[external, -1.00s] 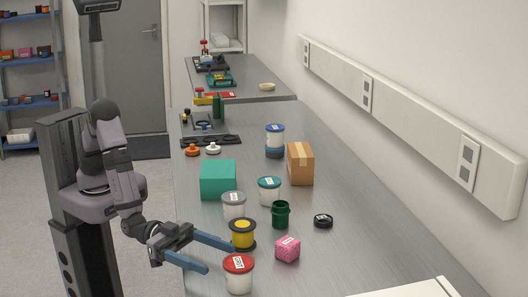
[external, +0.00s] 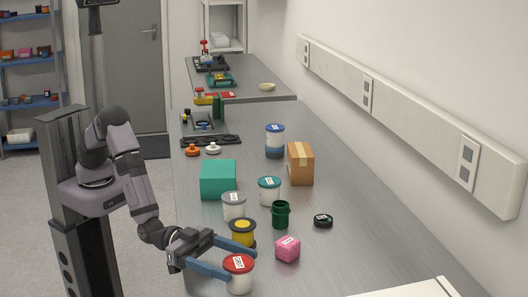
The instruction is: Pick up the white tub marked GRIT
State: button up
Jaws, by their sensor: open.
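A white tub with a red lid (external: 238,283) stands upright at the near left edge of the bench. Its lid carries a small label, too small to read surely as GRIT. My gripper (external: 239,264) is open with blue fingers at the red-lidded tub, coming from the left. One finger reaches behind its lid and the other ends at its left side. I cannot tell whether either finger touches it.
A yellow spool with dark flanges (external: 242,231) stands close behind the far finger. A pink block (external: 288,249) is to the right. A green open jar (external: 281,215), a black ring (external: 323,221), a teal box (external: 218,180) and a cardboard box (external: 301,165) stand farther back.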

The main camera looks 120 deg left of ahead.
jog(key=shift+r, duration=0.1)
jog(key=c, duration=1.1)
notch_tip(320, 180, up, 10)
jog(key=shift+b, duration=0.8)
